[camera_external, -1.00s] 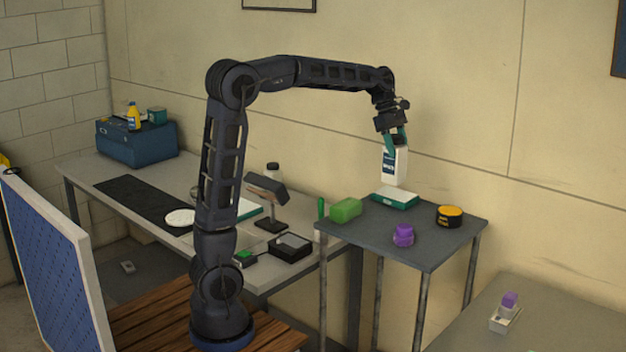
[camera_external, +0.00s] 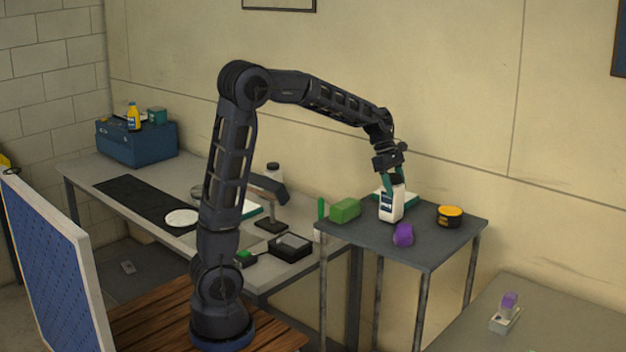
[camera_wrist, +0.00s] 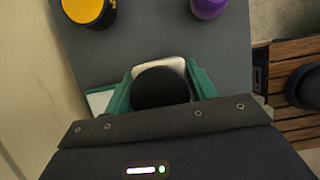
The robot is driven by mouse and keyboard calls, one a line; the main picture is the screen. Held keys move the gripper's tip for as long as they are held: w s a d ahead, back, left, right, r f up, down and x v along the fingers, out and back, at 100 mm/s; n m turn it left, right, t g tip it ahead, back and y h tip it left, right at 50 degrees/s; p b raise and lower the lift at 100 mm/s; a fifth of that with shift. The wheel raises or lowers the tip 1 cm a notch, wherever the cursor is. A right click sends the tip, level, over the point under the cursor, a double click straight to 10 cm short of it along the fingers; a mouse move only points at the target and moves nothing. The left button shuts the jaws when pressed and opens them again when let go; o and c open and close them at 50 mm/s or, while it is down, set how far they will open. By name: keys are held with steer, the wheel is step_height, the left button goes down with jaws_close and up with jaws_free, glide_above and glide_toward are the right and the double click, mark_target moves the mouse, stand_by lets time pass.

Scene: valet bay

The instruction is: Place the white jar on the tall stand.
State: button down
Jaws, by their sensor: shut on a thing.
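The white jar (camera_external: 391,206) has a dark lid and a dark label. My gripper (camera_external: 396,182) is shut on it near the lid, with a green finger on each side. The jar is close to upright at the top of the tall stand (camera_external: 435,246), a dark grey table on thin metal legs. I cannot tell whether its base touches the surface. In the wrist view the black lid (camera_wrist: 160,88) sits between the green fingers (camera_wrist: 161,92), and the jar's base is hidden.
On the stand, a purple object (camera_external: 403,234) is close in front of the jar. A green block (camera_external: 345,210) is left, a yellow-topped black tin (camera_external: 450,216) right, and a white-and-green box (camera_external: 412,198) behind. The stand's front right is clear.

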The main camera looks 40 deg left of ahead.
steer(key=shift+f, duration=0.2)
steer(key=shift+c, duration=2.4)
jaws_free()
steer(key=v, duration=1.1)
steer(key=s+a+r+m+t, duration=0.1)
steer(key=s+a+r+m, duration=0.1)
steer(key=s+a+m, duration=0.35)
steer(key=s+a+f+m+t+y, duration=0.1)
steer(key=s+a+f+m, duration=0.2)
steer(key=s, duration=0.6)
steer(key=s+a+f+m+t+y, duration=0.1)
steer(key=s+a+f+m, duration=0.3)
steer(key=s, duration=0.5)
steer(key=s+a+f+m+t+y, duration=0.1)
steer(key=s+a+f+m+y, duration=0.1)
steer(key=s, duration=0.7)
steer(key=a+f+m, duration=0.1)
steer(key=a+m, duration=0.1)
steer(key=m, duration=0.1)
steer(key=shift+s+f+t, duration=0.3)
steer(key=shift+a+m, duration=0.1)
steer(key=shift+m, duration=0.15)
